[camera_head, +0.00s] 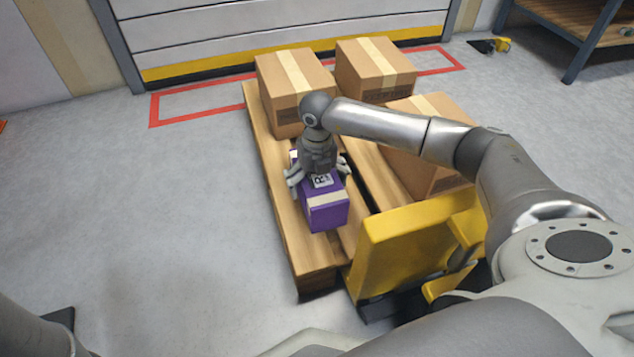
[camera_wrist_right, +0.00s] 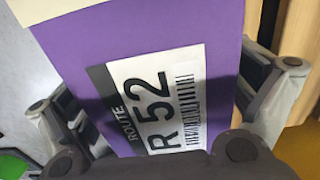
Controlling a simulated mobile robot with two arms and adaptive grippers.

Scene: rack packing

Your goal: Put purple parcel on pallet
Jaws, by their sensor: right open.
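The purple parcel (camera_head: 326,216) with a pale tape band is at the front left part of the wooden pallet (camera_head: 288,225); it appears to rest upright on the boards. My right gripper (camera_head: 318,174) is above it, pointing down, with open fingers on either side of its far part. In the right wrist view the parcel (camera_wrist_right: 150,35) fills the middle, with a white "ROUTE R 52" label. The fingers stand at its left and right sides; whether they touch it is hard to tell. My left gripper is not in view.
Cardboard boxes stand on the pallet at the back left (camera_head: 284,107), back right (camera_head: 375,80) and right (camera_head: 405,170), the last partly behind my arm. A yellow pallet-truck part (camera_head: 400,245) is at the front. Open floor (camera_head: 170,220) lies left; a workbench (camera_head: 575,25) is far right.

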